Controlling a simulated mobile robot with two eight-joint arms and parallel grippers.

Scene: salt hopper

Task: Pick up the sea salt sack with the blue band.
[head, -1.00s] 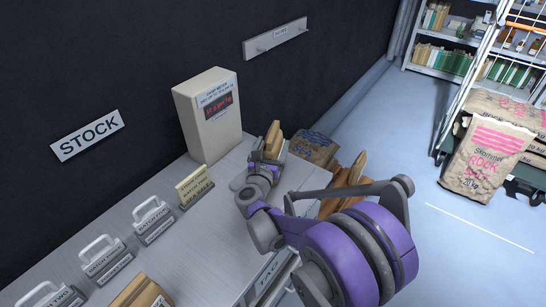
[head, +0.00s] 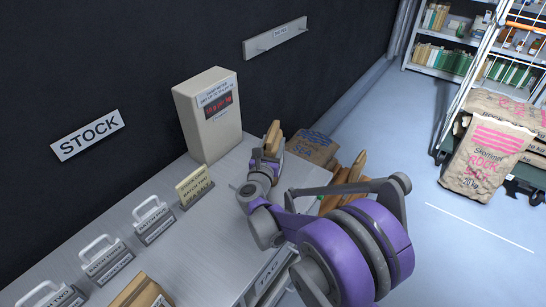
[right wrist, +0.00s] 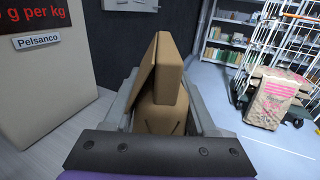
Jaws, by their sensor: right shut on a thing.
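My right gripper (head: 269,160) is over the back end of the grey bench, beside the meter box. It is shut on a tan, block-like thing (head: 273,136), which stands up between the fingers. In the right wrist view the gripper (right wrist: 160,105) has a flat tan slab (right wrist: 168,72) between its fingers, with a rounded brown part below. I cannot tell fully what it is. No sack with a blue band can be made out. A brown sack (head: 312,147) with dark print lies beyond the bench, its band not readable. My left gripper is out of view.
A cream meter box (head: 208,115) with a red display stands by the dark wall. Handled batch weights (head: 152,220) line the grey bench (head: 205,240). Open blue-grey floor (head: 400,140) lies between.

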